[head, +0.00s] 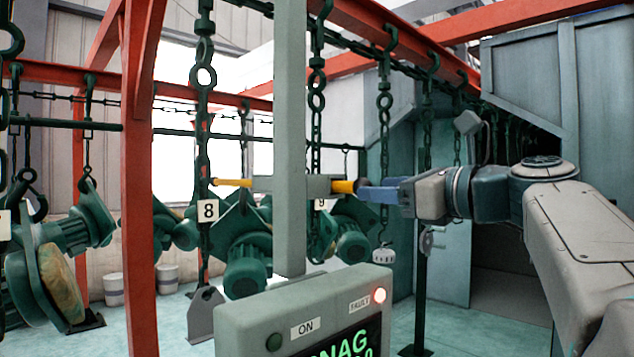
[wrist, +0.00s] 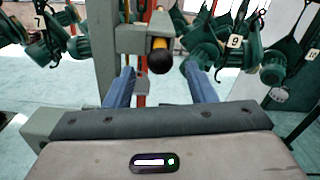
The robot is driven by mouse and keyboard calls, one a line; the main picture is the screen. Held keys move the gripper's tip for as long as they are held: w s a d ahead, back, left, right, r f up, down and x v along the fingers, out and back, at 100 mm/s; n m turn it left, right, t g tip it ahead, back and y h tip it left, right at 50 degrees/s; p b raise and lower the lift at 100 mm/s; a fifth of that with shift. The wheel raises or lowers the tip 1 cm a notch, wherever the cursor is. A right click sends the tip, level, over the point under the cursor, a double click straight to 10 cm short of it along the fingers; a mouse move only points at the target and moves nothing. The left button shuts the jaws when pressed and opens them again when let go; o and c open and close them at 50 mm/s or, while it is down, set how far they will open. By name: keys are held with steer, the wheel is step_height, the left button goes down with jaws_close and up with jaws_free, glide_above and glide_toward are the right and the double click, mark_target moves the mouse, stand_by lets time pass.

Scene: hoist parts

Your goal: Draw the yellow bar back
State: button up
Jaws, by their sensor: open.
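The yellow bar (head: 343,186) runs sideways through a grey bracket on an upright grey post (head: 290,120). Its other end (head: 232,182) sticks out left of the post. In the wrist view the bar (wrist: 159,43) is seen nearly end-on, with a round black knob (wrist: 161,60) on its near end. My gripper (wrist: 159,68) is open, with one blue finger on each side of the knob and visible gaps between. In the head view my gripper (head: 364,190) is at the bar's right end. The knob is hard to make out there, and I cannot tell whether anything touches.
Green hoists (head: 245,262) and chains (head: 384,120) hang behind, with number plates. A red upright beam (head: 137,200) stands at the left.

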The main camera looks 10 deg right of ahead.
mark_target(353, 188)
steer(key=p+x, duration=0.1)
steer(key=x, duration=0.6)
jaws_close()
steer(key=shift+s, duration=0.15)
